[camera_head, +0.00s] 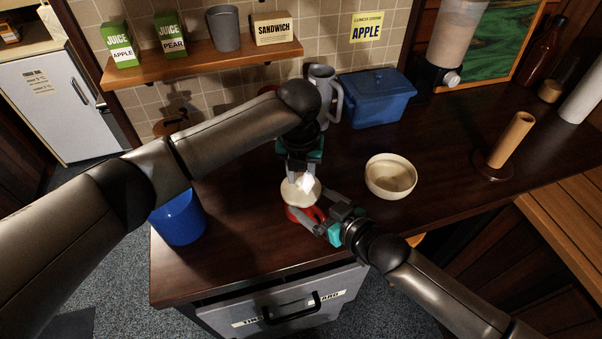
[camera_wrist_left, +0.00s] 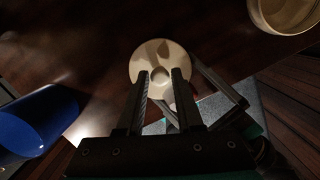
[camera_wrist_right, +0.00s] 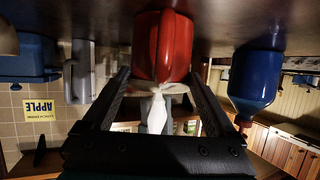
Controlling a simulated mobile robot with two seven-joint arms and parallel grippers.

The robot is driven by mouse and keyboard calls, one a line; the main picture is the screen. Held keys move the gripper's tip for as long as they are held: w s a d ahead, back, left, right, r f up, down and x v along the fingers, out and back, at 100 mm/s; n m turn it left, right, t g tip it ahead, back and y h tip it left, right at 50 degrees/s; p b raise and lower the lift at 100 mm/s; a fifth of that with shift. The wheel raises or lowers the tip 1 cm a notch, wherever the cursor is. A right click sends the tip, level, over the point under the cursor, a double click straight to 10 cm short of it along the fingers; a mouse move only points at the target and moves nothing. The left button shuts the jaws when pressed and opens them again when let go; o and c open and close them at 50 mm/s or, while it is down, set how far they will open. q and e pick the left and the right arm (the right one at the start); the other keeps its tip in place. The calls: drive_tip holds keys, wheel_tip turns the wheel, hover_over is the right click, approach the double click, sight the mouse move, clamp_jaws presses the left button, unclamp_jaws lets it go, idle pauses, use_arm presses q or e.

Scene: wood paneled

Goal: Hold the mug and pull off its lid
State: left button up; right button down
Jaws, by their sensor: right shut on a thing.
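The red mug (camera_head: 312,214) stands on the dark counter near its front edge, under a cream lid (camera_head: 297,194). The mug shows upside down in the right wrist view (camera_wrist_right: 162,42), with the lid's edge (camera_wrist_right: 172,88) against its rim. My right gripper (camera_head: 315,220) comes from the front right, its fingers closed on the mug's sides. My left gripper (camera_head: 303,180) points down over the lid. In the left wrist view its fingers (camera_wrist_left: 161,76) are apart, on either side of the lid's small centre knob (camera_wrist_left: 158,77). Whether they touch the knob cannot be told.
A cream bowl (camera_head: 391,178) is to the right. A grey mug (camera_head: 324,92) and a blue lidded box (camera_head: 376,98) stand at the back. The counter between bowl and paper-roll holder (camera_head: 497,160) is clear.

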sight(301, 179)
use_arm(q)
clamp_jaws()
drive_tip(key=shift+r, duration=0.3)
idle(0.8)
drive_tip(key=shift+r, duration=0.9)
drive_tip(key=shift+r, duration=2)
use_arm(e)
unclamp_jaws()
